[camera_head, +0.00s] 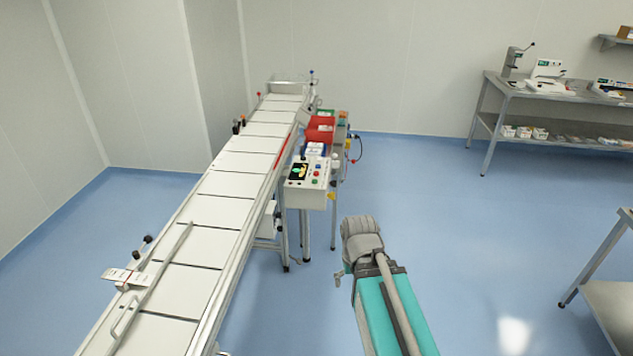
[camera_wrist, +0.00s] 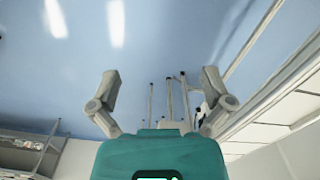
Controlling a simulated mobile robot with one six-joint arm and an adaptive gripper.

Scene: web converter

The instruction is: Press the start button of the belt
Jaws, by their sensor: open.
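The belt (camera_head: 235,200) is a long conveyor with pale plates running away from the front left in the head view. The buttons are too small to tell which is the start button. My gripper shows in the wrist view (camera_wrist: 160,80), with two grey fingers spread wide and nothing between them. In the head view my arm is right of and nearer than the box, apart from it; the fingers are not clear there.
Red and blue bins (camera_head: 320,130) sit behind the control box. A lever and bracket (camera_head: 130,276) stick out at the belt's near left. A workbench (camera_head: 560,95) with instruments stands at the back right, another table (camera_head: 610,300) at the right edge. The blue floor between is clear.

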